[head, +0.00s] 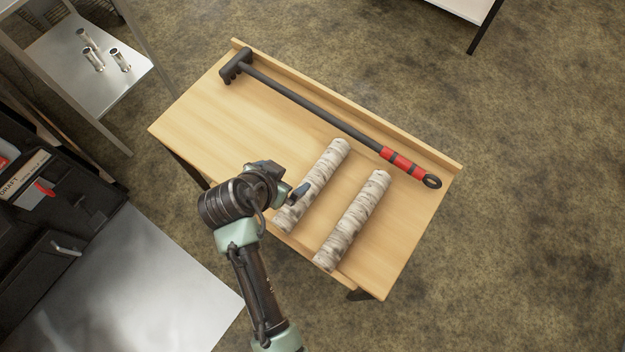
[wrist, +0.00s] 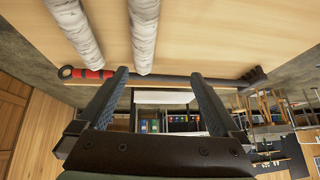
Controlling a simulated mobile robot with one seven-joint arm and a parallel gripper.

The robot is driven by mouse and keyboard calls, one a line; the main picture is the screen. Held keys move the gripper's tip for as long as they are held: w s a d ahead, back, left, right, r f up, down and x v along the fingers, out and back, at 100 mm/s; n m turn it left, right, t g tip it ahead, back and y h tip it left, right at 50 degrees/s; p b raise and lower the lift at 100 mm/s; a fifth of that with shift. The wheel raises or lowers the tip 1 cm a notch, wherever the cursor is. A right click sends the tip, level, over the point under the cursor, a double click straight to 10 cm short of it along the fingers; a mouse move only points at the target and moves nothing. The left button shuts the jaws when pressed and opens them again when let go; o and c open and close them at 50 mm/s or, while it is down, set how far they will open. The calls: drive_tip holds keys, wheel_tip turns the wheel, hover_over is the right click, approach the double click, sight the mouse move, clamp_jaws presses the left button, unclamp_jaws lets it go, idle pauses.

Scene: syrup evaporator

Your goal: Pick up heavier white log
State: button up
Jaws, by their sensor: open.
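Two white birch-bark logs lie side by side on the wooden table, apart from each other. The left log (head: 320,178) is partly hidden by my gripper; the right log (head: 352,221) is in full view. They look about alike in size, so I cannot tell which is heavier. In the wrist view the left log (wrist: 144,35) is nearer my jaws and the right log (wrist: 73,20) is farther left. My gripper (head: 284,180) is beside the left log, on its left, above the table. Its fingers (wrist: 159,75) are apart with nothing between them.
A black rake (head: 310,105) with a red grip lies along the table's far raised edge (head: 350,105). The table's left part (head: 205,120) is clear. A shelf with metal cylinders (head: 92,58) stands at upper left. A dark cabinet (head: 70,215) is at left.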

approach(313, 184)
drive_tip(key=shift+g+h, duration=0.4)
drive_tip(key=f, duration=0.1)
drive_tip(key=w+f+b, duration=0.1)
drive_tip(key=f, duration=0.1)
drive_tip(key=w+f, duration=0.1)
drive_tip(key=f, duration=0.1)
drive_tip(key=shift+w+d+f, duration=0.1)
drive_tip(key=shift+d+f, duration=0.05)
drive_tip(key=shift+w+b+x, duration=0.2)
drive_tip(key=shift+b+x, duration=0.3)
drive_tip(key=shift+x, duration=0.95)
drive_tip(key=shift+w+b+x, duration=0.15)
drive_tip(key=shift+b+x, duration=0.3)
drive_tip(key=shift+x, duration=1)
clamp_jaws()
drive_tip(key=shift+r, duration=0.25)
